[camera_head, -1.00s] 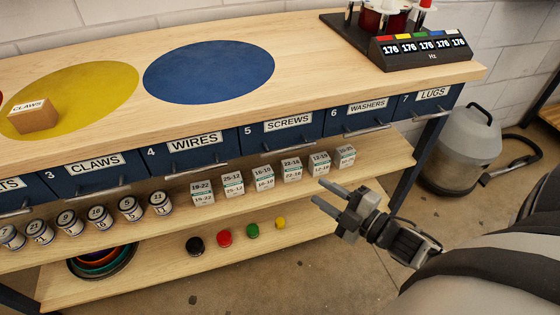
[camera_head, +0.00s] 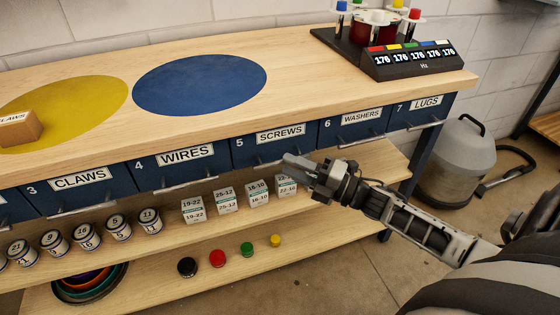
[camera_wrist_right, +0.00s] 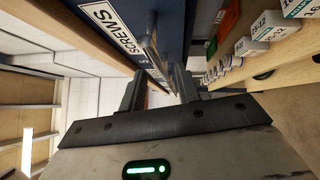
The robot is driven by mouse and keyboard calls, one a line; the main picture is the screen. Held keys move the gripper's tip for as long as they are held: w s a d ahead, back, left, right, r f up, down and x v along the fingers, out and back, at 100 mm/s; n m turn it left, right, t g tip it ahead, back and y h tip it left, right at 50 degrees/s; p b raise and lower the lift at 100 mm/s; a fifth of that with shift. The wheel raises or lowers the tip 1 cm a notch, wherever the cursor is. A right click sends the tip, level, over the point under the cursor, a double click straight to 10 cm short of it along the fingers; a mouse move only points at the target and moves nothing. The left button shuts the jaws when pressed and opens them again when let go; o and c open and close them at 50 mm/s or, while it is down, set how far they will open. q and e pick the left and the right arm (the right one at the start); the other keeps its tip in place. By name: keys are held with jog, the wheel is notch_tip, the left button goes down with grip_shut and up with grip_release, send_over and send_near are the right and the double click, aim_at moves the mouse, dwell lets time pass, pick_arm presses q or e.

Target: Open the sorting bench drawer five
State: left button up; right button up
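Drawer five (camera_head: 250,150), a blue front labelled "SCREWS", is in the bench between drawers four and six and looks shut. Its metal bar handle (camera_head: 266,163) is partly hidden by my right gripper (camera_head: 288,160), which is right in front of the drawer. In the right wrist view the label (camera_wrist_right: 112,25) and the handle (camera_wrist_right: 151,50) are close ahead. The fingers of my right gripper (camera_wrist_right: 160,88) are apart there, with the handle's near end in line with the gap. Whether they touch it is unclear. My left gripper is not in view.
The washers drawer (camera_head: 352,128) and the wires drawer (camera_head: 178,168) flank drawer five. Small labelled boxes (camera_head: 225,200) stand on the shelf below, close under the gripper. A grey vacuum (camera_head: 455,160) stands at the right.

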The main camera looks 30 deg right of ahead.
aim_at(280, 161)
jog(key=shift+x, duration=1.85)
grip_shut()
jog(key=shift+s+a, duration=0.1)
